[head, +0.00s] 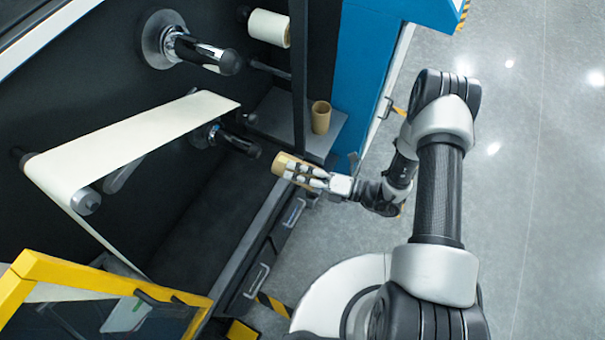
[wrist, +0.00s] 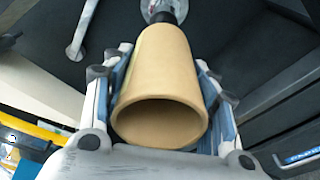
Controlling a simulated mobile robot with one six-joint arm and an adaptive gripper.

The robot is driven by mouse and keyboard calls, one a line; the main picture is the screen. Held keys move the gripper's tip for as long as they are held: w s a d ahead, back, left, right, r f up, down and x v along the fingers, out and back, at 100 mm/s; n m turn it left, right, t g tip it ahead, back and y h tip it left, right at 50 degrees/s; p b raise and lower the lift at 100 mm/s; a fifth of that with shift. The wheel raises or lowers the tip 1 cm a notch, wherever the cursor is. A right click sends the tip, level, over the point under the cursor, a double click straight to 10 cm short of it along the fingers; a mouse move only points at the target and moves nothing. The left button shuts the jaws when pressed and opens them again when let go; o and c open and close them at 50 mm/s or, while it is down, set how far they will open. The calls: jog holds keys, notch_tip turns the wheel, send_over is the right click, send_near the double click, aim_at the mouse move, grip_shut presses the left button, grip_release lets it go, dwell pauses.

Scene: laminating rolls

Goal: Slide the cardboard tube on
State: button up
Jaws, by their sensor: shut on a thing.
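My gripper (head: 292,168) is shut on a tan cardboard tube (head: 283,163), held around its sides. In the wrist view the tube (wrist: 165,75) lies between the two fingers, with its open near end facing the camera. A lower black-tipped shaft (head: 235,141) sticks out of the dark machine wall, just left of the tube in the head view. A small gap shows between the shaft tip and the tube's far end there. In the wrist view the shaft (wrist: 164,14) appears beyond the far end, roughly in line; the tube hides any gap.
An upper shaft (head: 205,53) is bare. A pale web (head: 135,135) runs over a roller at left. A white roll (head: 268,27) hangs at the top. Another cardboard tube (head: 321,117) stands on a grey shelf. A yellow-framed guard (head: 100,283) is at lower left.

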send_near(236, 145)
jog(key=shift+s+f+b, duration=0.15)
jog(key=shift+f+b, duration=0.2)
jog(key=shift+f, duration=1.05)
jog(key=shift+w+r+b+x, duration=0.1)
jog(key=shift+w+b+x, duration=0.25)
jog(key=shift+x, duration=1.55)
jog(key=shift+w+r+b+x, duration=0.1)
jog(key=shift+b+x, duration=0.5)
jog(key=shift+x, duration=1.25)
jog(key=shift+w+r+b+x, duration=0.1)
jog(key=shift+w+b+x, duration=0.25)
jog(key=shift+x, duration=1.55)
jog(key=shift+d, duration=0.2)
jog(key=shift+s, duration=0.1)
jog(key=o, duration=1.1)
jog(key=v, duration=1.2)
